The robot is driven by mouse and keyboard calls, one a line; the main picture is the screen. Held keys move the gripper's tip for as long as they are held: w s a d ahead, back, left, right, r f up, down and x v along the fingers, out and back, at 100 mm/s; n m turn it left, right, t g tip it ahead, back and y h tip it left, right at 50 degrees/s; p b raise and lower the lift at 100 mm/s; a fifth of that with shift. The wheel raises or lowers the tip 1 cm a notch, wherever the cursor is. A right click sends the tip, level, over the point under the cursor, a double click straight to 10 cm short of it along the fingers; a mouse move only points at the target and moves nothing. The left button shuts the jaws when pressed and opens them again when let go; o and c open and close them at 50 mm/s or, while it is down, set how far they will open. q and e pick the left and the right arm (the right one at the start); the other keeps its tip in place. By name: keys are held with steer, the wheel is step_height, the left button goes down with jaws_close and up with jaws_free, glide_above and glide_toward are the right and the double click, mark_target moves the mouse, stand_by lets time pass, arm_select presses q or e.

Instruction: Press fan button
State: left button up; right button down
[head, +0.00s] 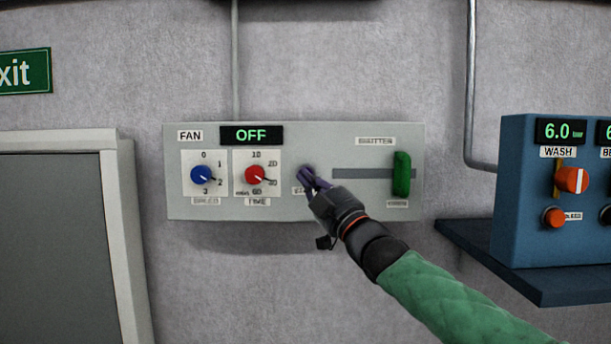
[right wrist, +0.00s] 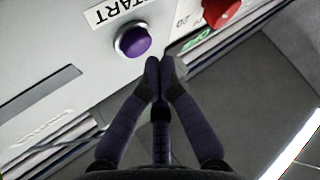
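The fan panel (head: 290,205) is a pale grey box on the wall, with a FAN label and a display (head: 251,135) reading OFF. The fan button (right wrist: 133,40) is a round purple button under a START label (right wrist: 117,12) in the right wrist view. In the head view my right gripper (head: 306,176) covers most of the button. In the right wrist view my right gripper (right wrist: 160,66) has its fingertips together and empty, just beside the button. I cannot tell whether they touch it. My left gripper is in neither view.
A blue knob (head: 201,174) and a red knob (head: 255,175) sit left of my right gripper on the panel. A green shutter slider (head: 402,174) is at the slot's right end. A blue wash box (head: 530,225) stands on a shelf (head: 520,285) at right.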

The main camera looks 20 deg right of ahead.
steer(key=shift+w, duration=0.2)
steer(key=shift+w+d+p, duration=0.1)
steer(key=shift+w+p, duration=0.15)
steer(key=shift+p, duration=0.05)
steer(key=shift+w+d+p, duration=0.15)
steer(key=shift+w+p, duration=0.15)
steer(key=shift+w, duration=0.1)
stand_by(0.9)
steer(key=shift+s, duration=0.15)
steer(key=shift+s+a+b, duration=0.25)
steer(key=shift+s+b, duration=0.4)
stand_by(0.3)
